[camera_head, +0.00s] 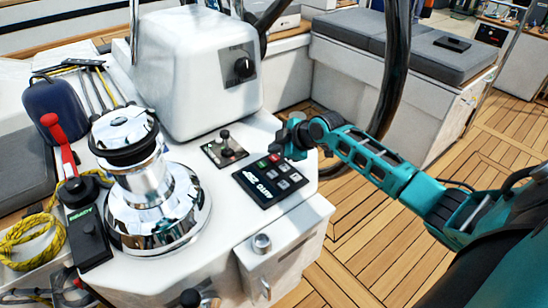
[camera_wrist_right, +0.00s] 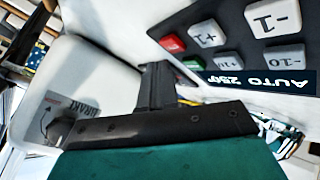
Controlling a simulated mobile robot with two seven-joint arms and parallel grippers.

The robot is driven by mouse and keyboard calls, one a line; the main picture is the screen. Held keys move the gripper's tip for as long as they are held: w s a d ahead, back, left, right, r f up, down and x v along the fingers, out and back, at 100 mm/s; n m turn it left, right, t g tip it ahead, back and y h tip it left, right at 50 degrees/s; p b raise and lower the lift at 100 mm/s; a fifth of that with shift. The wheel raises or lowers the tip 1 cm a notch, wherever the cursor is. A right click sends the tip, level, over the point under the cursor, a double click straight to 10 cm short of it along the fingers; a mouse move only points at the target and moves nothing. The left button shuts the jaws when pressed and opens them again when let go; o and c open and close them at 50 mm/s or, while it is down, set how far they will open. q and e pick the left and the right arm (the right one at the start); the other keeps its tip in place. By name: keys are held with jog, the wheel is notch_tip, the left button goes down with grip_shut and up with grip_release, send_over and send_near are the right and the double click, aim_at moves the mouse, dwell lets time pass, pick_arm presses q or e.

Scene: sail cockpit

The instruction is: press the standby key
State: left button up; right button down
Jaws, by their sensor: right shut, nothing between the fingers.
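The black autopilot keypad (camera_head: 250,183) lies on the white console top in the head view, with a display reading AUTO and several grey keys. It has a red key (camera_head: 274,158) and a green key (camera_head: 262,164); no standby lettering is readable. In the right wrist view the red key (camera_wrist_right: 172,43) and green key (camera_wrist_right: 193,64) show beside the grey keys. My right gripper (camera_head: 281,150) is over the keypad's far edge, close to the red key; I cannot tell if it touches. Its fingers (camera_wrist_right: 157,85) are shut and empty. My left gripper is out of view.
A small joystick panel (camera_head: 224,150) sits left of the keypad. A chrome winch (camera_head: 153,205) and a red-handled lever (camera_head: 58,145) stand further left. A white housing with a black knob (camera_head: 243,68) rises behind. A dark wheel rim (camera_head: 393,75) stands close behind my right arm.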

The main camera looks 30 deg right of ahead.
aim_at(276, 160)
jog(key=shift+f, duration=0.15)
jog(key=shift+f, duration=0.3)
dwell(0.3)
jog(key=shift+f+b, duration=0.5)
dwell(0.6)
jog(key=shift+r, duration=0.1)
jog(key=shift+r+p, duration=0.8)
jog(key=shift+p, duration=0.1)
notch_tip(276, 160, up, 5)
jog(key=p, duration=0.4)
jog(key=shift+r+p, duration=0.1)
jog(key=shift+p, duration=0.25)
dwell(0.3)
